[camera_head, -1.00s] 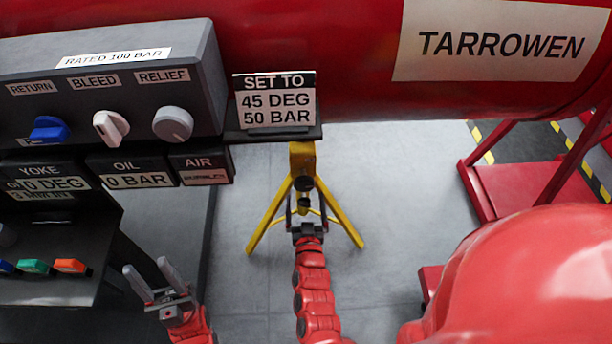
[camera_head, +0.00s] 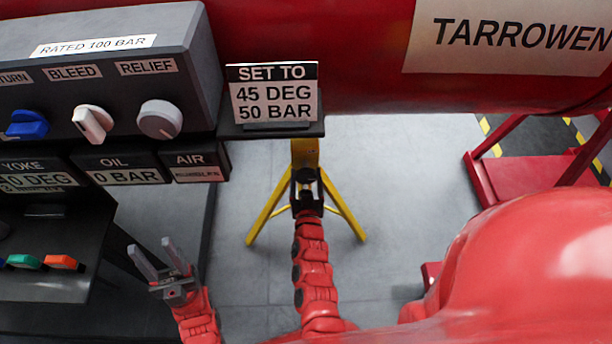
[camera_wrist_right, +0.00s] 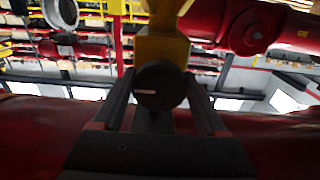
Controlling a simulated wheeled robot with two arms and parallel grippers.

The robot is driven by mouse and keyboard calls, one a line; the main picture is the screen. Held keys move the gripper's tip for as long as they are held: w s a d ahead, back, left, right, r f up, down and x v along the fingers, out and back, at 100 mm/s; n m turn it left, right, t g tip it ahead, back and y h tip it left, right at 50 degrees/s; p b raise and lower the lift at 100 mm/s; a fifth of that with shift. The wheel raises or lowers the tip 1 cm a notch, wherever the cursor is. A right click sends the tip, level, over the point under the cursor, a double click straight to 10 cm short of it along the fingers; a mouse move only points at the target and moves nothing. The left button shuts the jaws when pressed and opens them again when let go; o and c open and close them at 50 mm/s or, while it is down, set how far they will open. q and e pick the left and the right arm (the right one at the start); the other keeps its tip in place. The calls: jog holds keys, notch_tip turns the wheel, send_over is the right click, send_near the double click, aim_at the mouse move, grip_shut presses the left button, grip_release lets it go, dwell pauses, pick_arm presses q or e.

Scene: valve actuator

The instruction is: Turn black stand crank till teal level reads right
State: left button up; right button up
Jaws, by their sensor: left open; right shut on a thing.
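The yellow stand (camera_head: 340,205) is below the red pipe, with its legs spread on the floor. Its round black crank knob (camera_head: 304,174) faces me. In the right wrist view the knob (camera_wrist_right: 160,84) shows a pale mark, roughly level. My right gripper (camera_head: 306,192) is shut on the knob, with a finger on each side in the right wrist view (camera_wrist_right: 160,100). My left gripper (camera_head: 150,245) is open and empty, to the lower left of the stand. I cannot make out a teal level in either view.
A sign (camera_head: 274,95) reads SET TO 45 DEG 50 BAR. A grey panel (camera_head: 190,60) with RETURN, BLEED and RELIEF knobs stands left, above YOKE, OIL and AIR readouts (camera_head: 122,165). OIL reads 0 BAR.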

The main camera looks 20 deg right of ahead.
jog(key=shift+c, duration=0.7)
jog(key=shift+m, duration=1.3)
jog(key=m, duration=0.2)
jog(key=shift+m+b, duration=0.3)
jog(key=shift+m, duration=0.1)
jog(key=m+b, duration=0.1)
jog(key=m, duration=0.3)
jog(key=shift+a+b, duration=0.1)
jog(key=shift+b, duration=0.25)
jog(key=shift+m+b, duration=0.45)
jog(key=shift+m, duration=0.75)
jog(key=shift+r, duration=0.1)
